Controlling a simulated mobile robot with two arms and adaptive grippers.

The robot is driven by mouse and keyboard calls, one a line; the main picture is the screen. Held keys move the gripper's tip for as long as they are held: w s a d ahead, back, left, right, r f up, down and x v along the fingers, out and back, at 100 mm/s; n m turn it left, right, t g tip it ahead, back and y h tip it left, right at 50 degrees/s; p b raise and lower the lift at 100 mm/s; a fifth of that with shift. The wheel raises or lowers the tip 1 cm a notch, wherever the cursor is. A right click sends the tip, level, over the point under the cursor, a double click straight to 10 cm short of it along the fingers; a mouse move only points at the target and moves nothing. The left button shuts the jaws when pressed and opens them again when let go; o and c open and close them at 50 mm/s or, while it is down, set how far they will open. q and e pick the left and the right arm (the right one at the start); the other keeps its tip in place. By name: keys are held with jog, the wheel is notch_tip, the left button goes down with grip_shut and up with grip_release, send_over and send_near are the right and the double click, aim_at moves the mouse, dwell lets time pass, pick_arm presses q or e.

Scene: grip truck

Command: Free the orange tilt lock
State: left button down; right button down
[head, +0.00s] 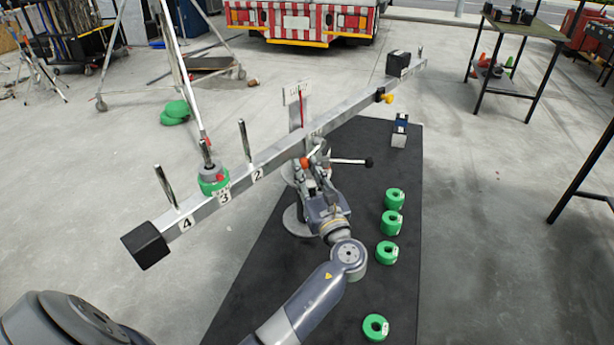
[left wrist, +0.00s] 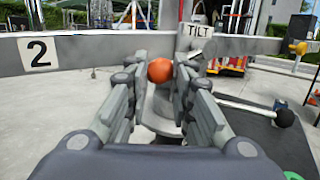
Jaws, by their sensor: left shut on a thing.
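The orange tilt lock knob (head: 307,161) is at the middle of the long grey beam (head: 275,150), just below its "TILT" label. In the left wrist view the orange ball (left wrist: 160,70) sits between my fingertips. My left gripper (head: 308,168) is shut on it, with a finger on each side. The beam slants in the head view, from a black block (head: 146,246) at lower left to a black block (head: 398,64) at upper right. The lock's stem is hidden by my fingers. My right gripper does not show.
A lever with a black knob (head: 369,161) sticks out right of my gripper. A green ring (head: 214,182) sits around the post at number 3. Several green rings (head: 388,252) lie on the black mat (head: 330,290). A yellow knob (head: 387,98) is on the beam's right half.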

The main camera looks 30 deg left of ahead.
pick_arm(q)
jog(key=shift+a+r, duration=0.1)
jog(key=shift+r, duration=0.05)
jog(key=c, duration=1.4)
grip_release()
jog(key=shift+o, duration=0.2)
jog(key=v, duration=1.2)
jog(key=shift+c, duration=0.4)
